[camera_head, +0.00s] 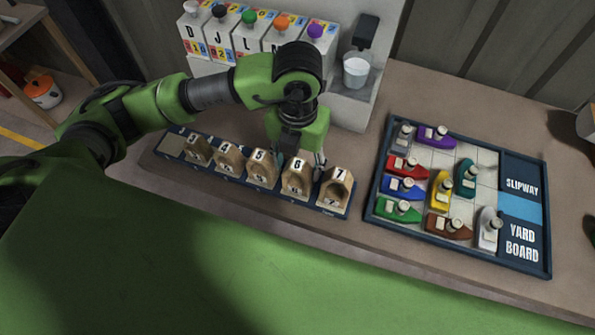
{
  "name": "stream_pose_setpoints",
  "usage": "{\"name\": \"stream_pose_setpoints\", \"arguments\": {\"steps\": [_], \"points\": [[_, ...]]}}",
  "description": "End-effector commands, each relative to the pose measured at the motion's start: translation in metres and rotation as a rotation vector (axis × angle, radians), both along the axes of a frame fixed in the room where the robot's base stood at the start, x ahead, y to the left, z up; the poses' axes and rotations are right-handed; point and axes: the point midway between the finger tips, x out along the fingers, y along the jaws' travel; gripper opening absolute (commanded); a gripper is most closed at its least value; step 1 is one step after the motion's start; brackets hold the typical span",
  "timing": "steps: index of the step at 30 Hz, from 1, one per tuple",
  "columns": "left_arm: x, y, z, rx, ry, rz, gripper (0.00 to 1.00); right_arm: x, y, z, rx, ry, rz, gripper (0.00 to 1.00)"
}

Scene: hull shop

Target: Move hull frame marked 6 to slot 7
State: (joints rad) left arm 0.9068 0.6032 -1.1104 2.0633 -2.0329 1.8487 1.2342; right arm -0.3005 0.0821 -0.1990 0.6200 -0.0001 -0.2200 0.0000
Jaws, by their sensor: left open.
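A dark blue rack (245,187) on the bench holds a row of wooden arch-shaped hull frames. The frame marked 6 (296,182) stands upright between the frame marked 5 (261,171) and the frame marked 7 (335,190). The frame marked 7 is at the rack's right end. Frames marked 4 (229,162) and 3 (198,153) stand further left. My left gripper (298,156) is open and points down just above and behind the frame marked 6; whether it touches is unclear. The slot labels on the rack's front edge are too small to read.
A yard board (374,205) with several toy boats lies to the right. Lettered blocks with coloured knobs (249,38) and a dispenser with a cup (356,70) stand behind. Clear bench lies between rack and board.

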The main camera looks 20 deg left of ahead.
Motion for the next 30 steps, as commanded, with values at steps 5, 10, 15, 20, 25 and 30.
{"name": "stream_pose_setpoints", "arguments": {"steps": [5, 10, 15, 20, 25, 30], "points": [[0.001, -0.001, 0.038, -0.002, -0.006, -0.003, 0.51, 0.000, 0.000, -0.011, 0.000, 0.000, 0.000, 0.41], [0.001, -0.001, 0.065, 0.000, -0.004, -0.002, 0.51, 0.000, 0.000, -0.015, 0.000, 0.000, -0.001, 0.41], [0.000, 0.000, 0.077, -0.001, -0.001, -0.001, 0.51, 0.000, 0.000, -0.016, 0.000, 0.000, 0.000, 0.41], [0.000, 0.000, 0.078, 0.000, 0.000, -0.001, 0.51, 0.000, 0.001, -0.015, 0.001, 0.000, 0.000, 0.41], [0.000, 0.000, 0.078, 0.000, 0.000, -0.001, 0.51, 0.000, 0.002, -0.015, 0.002, -0.001, -0.001, 0.41], [0.000, 0.000, 0.077, 0.000, 0.000, -0.001, 0.51, 0.000, 0.004, -0.015, 0.004, 0.000, -0.001, 0.41]]}}
